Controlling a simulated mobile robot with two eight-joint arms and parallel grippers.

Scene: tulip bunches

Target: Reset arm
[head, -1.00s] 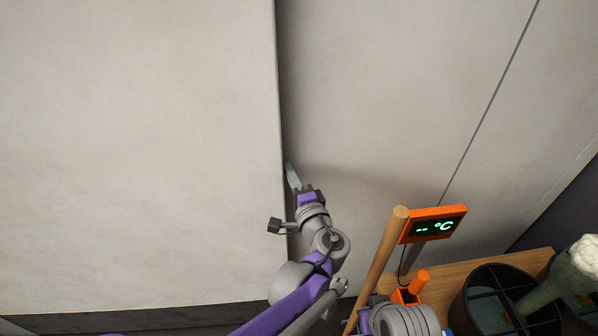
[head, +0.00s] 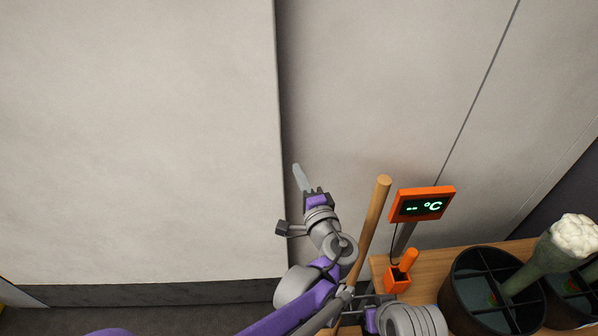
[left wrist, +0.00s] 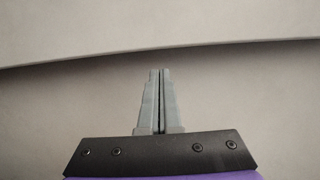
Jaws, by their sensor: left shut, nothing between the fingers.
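My left gripper (head: 301,178) is in the middle of the head view, in front of the pale wall panels and just right of the vertical panel edge. Its two grey fingers are together with nothing between them. The closed fingers also show in the left wrist view (left wrist: 160,100), against a plain pale surface crossed by a dark edge. My right wrist shows at the bottom of the head view, beside a wooden rod (head: 370,232). The right fingers are too cluttered there to tell whether they are open, shut or touching the rod.
An orange display (head: 422,205) reading "-- °C" stands on a wooden table (head: 385,264) at the right. Near it are an orange holder (head: 397,279), a black divided bucket (head: 470,318) and a white-topped green bunch (head: 574,236). Pale panels (head: 140,140) fill the left.

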